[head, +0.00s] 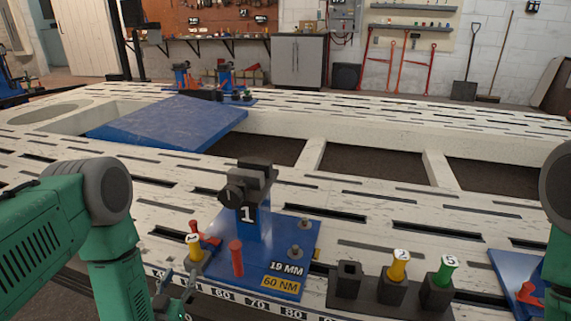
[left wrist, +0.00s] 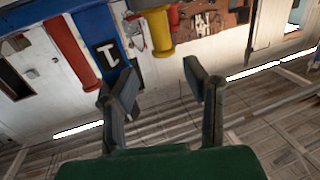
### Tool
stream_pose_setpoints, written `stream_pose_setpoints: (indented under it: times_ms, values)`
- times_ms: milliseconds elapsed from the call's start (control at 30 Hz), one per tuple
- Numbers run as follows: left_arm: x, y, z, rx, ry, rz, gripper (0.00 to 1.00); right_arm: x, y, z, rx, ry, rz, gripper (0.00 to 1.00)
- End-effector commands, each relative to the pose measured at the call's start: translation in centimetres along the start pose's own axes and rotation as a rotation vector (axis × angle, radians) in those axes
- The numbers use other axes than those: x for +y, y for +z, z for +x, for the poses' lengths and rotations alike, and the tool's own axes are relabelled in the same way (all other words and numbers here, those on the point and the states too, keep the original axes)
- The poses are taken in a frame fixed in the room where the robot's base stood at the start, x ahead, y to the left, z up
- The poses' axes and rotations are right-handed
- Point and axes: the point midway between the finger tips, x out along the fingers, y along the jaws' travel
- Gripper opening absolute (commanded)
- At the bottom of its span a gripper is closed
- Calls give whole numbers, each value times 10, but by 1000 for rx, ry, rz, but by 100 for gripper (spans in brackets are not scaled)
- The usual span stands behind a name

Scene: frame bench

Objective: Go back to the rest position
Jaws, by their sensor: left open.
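My left gripper (head: 176,290) is low at the bench's front edge in the head view, just in front of the blue clamp stand marked 1 (head: 245,215). In the left wrist view my left gripper (left wrist: 160,78) has its two dark fingers spread with nothing between them. A yellow-topped tool marked 1 (head: 194,248) stands on the stand's base, close beyond the fingers and apart from them. The yellow piece (left wrist: 160,32) and a red post (left wrist: 70,52) also show in the left wrist view. My right arm shows at the right edge; its gripper is out of frame.
A black holder (head: 365,300) right of the stand has an empty socket (head: 348,280), a yellow tool marked 2 (head: 399,268) and a green tool marked 3 (head: 444,270). Another blue base (head: 515,275) lies by my right arm. Slotted white bench (head: 300,190) continues behind, with open recesses.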

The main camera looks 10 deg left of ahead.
Motion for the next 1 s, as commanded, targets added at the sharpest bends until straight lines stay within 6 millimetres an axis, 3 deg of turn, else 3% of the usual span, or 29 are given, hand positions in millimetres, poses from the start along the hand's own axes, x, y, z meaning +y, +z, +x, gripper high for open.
stream_pose_setpoints:
  times_ms: [133,233,400,500,733,800,1000]
  values:
    - [18,21,-14,-166,48,-3,41,0,0,0,0,0,0,36]
    - [36,51,-45,-415,107,3,41,0,0,0,0,0,0,36]
    - [49,91,-136,-886,179,54,41,0,0,0,-1,0,0,36]
    - [45,98,-189,-1109,190,93,41,0,0,0,-1,0,0,36]
    - [19,84,-294,-1516,167,187,41,0,0,-1,-1,0,0,36]
    - [21,62,-288,-1495,168,178,41,0,0,-26,-2,0,0,36]
    - [21,15,-288,-1492,169,177,41,1,-4,-73,0,0,0,36]
